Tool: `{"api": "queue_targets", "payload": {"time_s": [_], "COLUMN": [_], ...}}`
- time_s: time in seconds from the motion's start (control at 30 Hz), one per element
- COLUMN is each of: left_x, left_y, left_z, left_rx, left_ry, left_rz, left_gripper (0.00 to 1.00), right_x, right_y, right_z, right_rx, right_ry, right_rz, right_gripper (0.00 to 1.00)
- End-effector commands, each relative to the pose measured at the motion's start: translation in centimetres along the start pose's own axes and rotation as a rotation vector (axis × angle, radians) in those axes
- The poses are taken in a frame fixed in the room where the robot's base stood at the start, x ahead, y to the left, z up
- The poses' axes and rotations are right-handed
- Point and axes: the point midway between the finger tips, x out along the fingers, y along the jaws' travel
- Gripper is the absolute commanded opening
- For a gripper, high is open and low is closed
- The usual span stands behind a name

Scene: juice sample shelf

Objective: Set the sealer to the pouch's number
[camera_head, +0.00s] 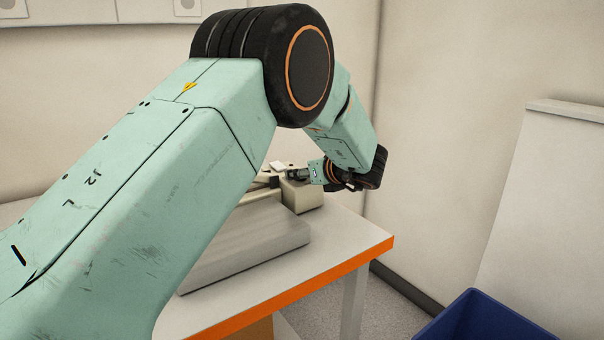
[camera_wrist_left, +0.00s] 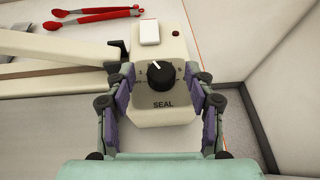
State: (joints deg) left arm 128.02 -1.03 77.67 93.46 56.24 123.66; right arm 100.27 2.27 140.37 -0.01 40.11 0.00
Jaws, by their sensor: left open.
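The sealer's control box (camera_wrist_left: 165,112) is beige, with a black round knob (camera_wrist_left: 159,75) above the word SEAL in the left wrist view. The knob's white pointer line is directed up and slightly left. Marks stand around it; a 1 shows at its left and the others are hard to read. My left gripper (camera_wrist_left: 159,84) is open, its fingers on either side of the knob, apart from it. In the head view the box (camera_head: 302,195) sits at the table's far right end, with my left gripper (camera_head: 291,174) over it. The pouch is not visible in either view.
Red-handled tongs (camera_wrist_left: 95,16) lie behind the sealer's arm (camera_wrist_left: 50,52). A white block (camera_wrist_left: 149,32) is on the box behind the knob. A grey board (camera_head: 250,248) lies on the orange-edged table (camera_head: 345,262). A blue bin (camera_head: 485,318) stands at lower right.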

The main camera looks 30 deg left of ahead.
Motion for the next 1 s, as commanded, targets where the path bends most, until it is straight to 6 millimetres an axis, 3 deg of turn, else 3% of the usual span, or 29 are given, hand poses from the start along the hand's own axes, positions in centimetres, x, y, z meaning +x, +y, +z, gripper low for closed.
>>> {"api": "queue_targets", "payload": {"time_s": [0.13, 0.43, 1.0], "left_x": [1.08, 1.28, 1.26], "left_y": [0.03, 0.03, 0.03], "left_z": [-0.04, 0.02, 0.05], "left_rx": [0.0, 0.002, 0.001], "left_ry": [0.0, -0.001, -0.002], "left_rz": [-0.001, -0.002, -0.002], "left_gripper": [0.54, 0.54, 0.07], "right_x": [0.11, 0.1, 0.1], "right_y": [0.0, 0.0, 0.0], "right_z": [0.01, 0.02, 0.02], "right_rx": [0.0, 0.0, 0.0], "right_ry": [0.0, 0.0, 0.0], "right_rz": [0.0, 0.0, 0.0], "right_gripper": [0.0, 0.0, 0.0]}}
